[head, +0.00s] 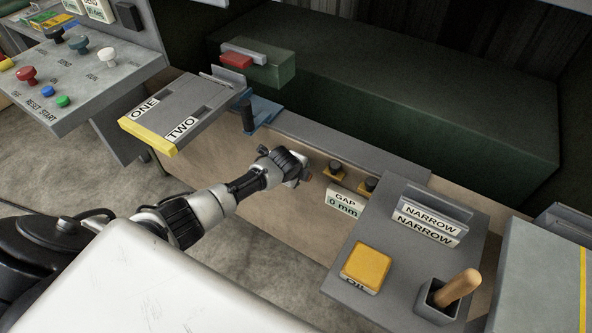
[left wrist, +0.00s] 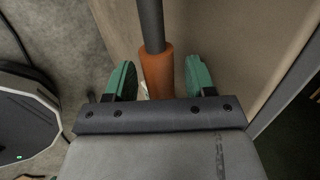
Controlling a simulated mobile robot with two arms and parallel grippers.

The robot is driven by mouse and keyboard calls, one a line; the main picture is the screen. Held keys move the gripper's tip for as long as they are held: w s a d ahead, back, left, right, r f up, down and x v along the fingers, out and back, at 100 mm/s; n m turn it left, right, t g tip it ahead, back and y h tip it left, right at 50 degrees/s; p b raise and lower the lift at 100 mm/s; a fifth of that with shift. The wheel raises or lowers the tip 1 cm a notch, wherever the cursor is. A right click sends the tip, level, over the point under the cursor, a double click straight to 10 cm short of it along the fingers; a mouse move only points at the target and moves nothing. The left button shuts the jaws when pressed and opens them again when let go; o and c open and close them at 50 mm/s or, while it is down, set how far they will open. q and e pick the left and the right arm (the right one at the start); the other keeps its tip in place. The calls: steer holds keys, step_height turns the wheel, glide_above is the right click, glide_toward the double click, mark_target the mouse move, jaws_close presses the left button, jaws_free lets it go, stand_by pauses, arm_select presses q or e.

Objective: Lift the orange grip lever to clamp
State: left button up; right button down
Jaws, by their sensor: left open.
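The orange grip (left wrist: 157,75) of the lever shows in the left wrist view, at the end of a dark rod (left wrist: 151,25). My left gripper (left wrist: 159,70) is open, with one green finger on each side of the orange grip. Gaps show between the grip and both fingers. In the head view my left gripper (head: 297,176) is low in front of the tan bench front (head: 240,195). My own wrist hides most of the lever there. My right gripper is not in view.
Two dark knobs (head: 336,167) and a "GAP 0 mm" label (head: 344,202) are just right of my left gripper. A grey shelf (head: 372,285) carries a yellow oil block (head: 367,266) and a wooden-handled tool (head: 460,288). A ONE/TWO tray (head: 190,92) juts out at left.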

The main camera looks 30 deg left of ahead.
arm_select(q)
steer(key=p+v, duration=0.1)
steer(key=v, duration=0.9)
steer(key=shift+s+r, duration=0.2)
steer(key=shift+r, duration=0.1)
steer(key=shift+a+f, duration=0.1)
steer(key=s+f+n+g, duration=0.1)
steer(key=s+f+n, duration=0.2)
steer(key=s+f, duration=0.35)
steer(key=s+a+f+n+g, duration=0.1)
steer(key=s+f+n, duration=0.2)
steer(key=f, duration=0.6)
steer(key=s+f+n, duration=0.3)
steer(key=s+f, duration=0.2)
steer(key=f, duration=0.3)
steer(key=s+d+f+n+g, duration=0.1)
steer(key=s+f, duration=0.3)
steer(key=s, duration=0.6)
steer(key=s+d+f+n+g, duration=0.1)
steer(key=s+f+n, duration=0.3)
steer(key=s, duration=0.7)
steer(key=s+d+f+n+g, duration=0.1)
steer(key=s+f, duration=0.4)
steer(key=s, duration=0.6)
steer(key=shift+d+f+n+g, duration=0.4)
steer(key=shift+d+n, duration=0.4)
steer(key=shift+d, duration=0.4)
